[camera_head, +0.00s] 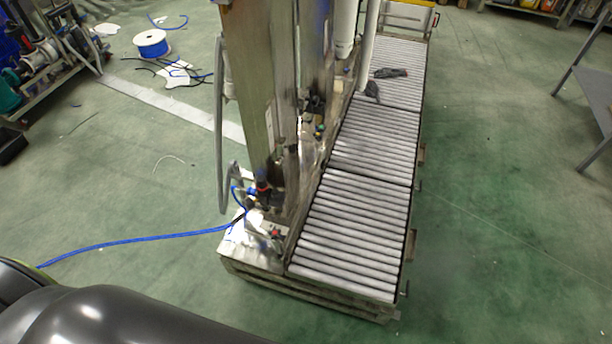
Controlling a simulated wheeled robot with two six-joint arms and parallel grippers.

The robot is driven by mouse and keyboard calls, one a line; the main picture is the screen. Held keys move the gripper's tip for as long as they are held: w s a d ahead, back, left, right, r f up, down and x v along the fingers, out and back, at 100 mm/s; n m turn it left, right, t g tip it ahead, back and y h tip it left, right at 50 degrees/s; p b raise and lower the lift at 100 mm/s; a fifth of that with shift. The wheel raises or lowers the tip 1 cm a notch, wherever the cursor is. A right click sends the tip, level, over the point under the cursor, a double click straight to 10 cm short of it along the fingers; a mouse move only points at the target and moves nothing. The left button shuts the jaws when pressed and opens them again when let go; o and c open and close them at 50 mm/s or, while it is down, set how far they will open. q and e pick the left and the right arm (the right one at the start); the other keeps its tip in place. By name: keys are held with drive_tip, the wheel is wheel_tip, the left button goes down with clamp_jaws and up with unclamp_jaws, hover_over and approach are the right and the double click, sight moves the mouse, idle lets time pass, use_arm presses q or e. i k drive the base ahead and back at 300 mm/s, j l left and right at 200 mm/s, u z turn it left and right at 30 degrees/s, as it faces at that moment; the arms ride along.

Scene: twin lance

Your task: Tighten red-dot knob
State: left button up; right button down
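A tall metal machine column (248,80) stands at the left side of a roller conveyor. A small dark fitting with a red part (263,187) sits low on the column, beside a blue hose. A second small red spot (276,233) shows lower down, on the machine's base plate. Both are too small for me to tell which is the red-dot knob, or how tight either is. Neither of my grippers is in view. A dark rounded shape at the bottom left seems to be part of my own body.
The roller conveyor (352,227) runs away to the back, with dark items (390,72) on its far part. A blue hose (130,242) crosses the floor on the left. A blue cable spool (151,44) and loose cables lie farther back. Green floor at right is clear.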

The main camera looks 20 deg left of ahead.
sight(274, 235)
drive_tip(key=u, duration=0.85)
